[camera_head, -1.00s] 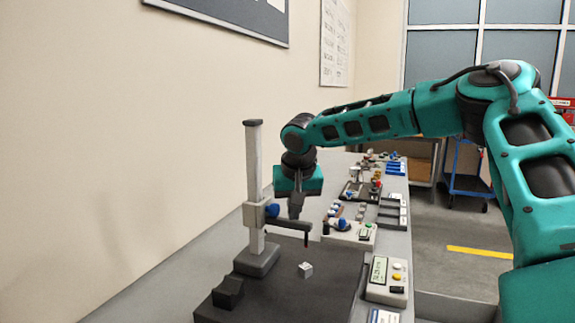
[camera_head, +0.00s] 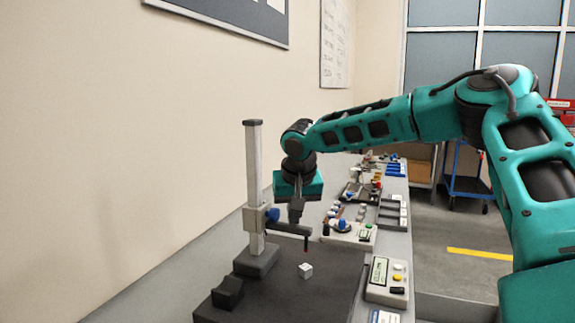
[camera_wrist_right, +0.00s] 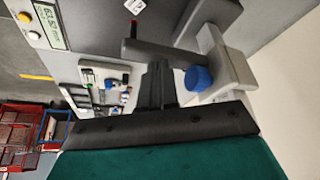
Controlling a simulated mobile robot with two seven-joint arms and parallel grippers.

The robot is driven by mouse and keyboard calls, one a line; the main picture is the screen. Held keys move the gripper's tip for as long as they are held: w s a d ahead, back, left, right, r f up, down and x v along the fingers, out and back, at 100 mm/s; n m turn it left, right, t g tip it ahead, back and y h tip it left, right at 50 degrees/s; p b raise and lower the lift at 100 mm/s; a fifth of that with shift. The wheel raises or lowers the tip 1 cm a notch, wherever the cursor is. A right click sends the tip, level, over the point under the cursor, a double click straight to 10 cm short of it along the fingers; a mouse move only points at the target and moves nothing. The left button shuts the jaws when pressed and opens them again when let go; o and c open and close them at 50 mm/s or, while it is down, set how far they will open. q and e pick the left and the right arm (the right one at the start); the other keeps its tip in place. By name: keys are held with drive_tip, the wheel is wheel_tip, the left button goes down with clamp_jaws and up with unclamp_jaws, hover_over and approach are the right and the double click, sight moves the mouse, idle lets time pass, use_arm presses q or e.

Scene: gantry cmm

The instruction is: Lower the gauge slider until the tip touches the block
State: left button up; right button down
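The gauge stand has a tall pale post (camera_head: 254,175) on a dark base plate. Its slider (camera_head: 256,218) has a blue knob (camera_head: 273,214) and a dark arm (camera_head: 288,229) reaching right. A thin probe with a red tip (camera_head: 306,250) hangs from the arm's end. The small white block (camera_head: 306,270) lies under the tip, with a small gap visible between them. My right gripper (camera_head: 296,216) is above the arm, its fingers together, their ends at the arm's top. The wrist view shows the fingers (camera_wrist_right: 157,82) against the arm (camera_wrist_right: 160,52). My left gripper is out of view.
A black V-shaped block (camera_head: 228,292) sits at the plate's front left. A readout box with buttons (camera_head: 386,281) stands right of the plate. Several small devices and trays line the bench behind. The wall is close on the left.

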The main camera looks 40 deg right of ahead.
sight(294, 229)
use_arm(q)
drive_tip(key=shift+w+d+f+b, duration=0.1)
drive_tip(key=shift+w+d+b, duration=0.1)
drive_tip(key=shift+b, duration=0.15)
use_arm(e)
drive_tip(key=shift+f, duration=0.8)
use_arm(q)
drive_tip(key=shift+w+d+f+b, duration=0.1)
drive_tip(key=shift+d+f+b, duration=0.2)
drive_tip(key=shift+b, duration=0.35)
use_arm(e)
drive_tip(key=shift+f, duration=1.2)
idle(0.5)
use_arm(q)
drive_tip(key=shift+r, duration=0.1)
use_arm(e)
drive_tip(key=shift+r, duration=0.1)
drive_tip(key=shift+r+p, duration=0.5)
drive_tip(key=shift+p, duration=0.1)
drive_tip(key=shift+r+p, duration=1.15)
drive_tip(key=shift+r, duration=0.05)
drive_tip(key=shift+r+p, duration=0.3)
wheel_tip(294, 229, up, 3)
drive_tip(key=p, duration=0.3)
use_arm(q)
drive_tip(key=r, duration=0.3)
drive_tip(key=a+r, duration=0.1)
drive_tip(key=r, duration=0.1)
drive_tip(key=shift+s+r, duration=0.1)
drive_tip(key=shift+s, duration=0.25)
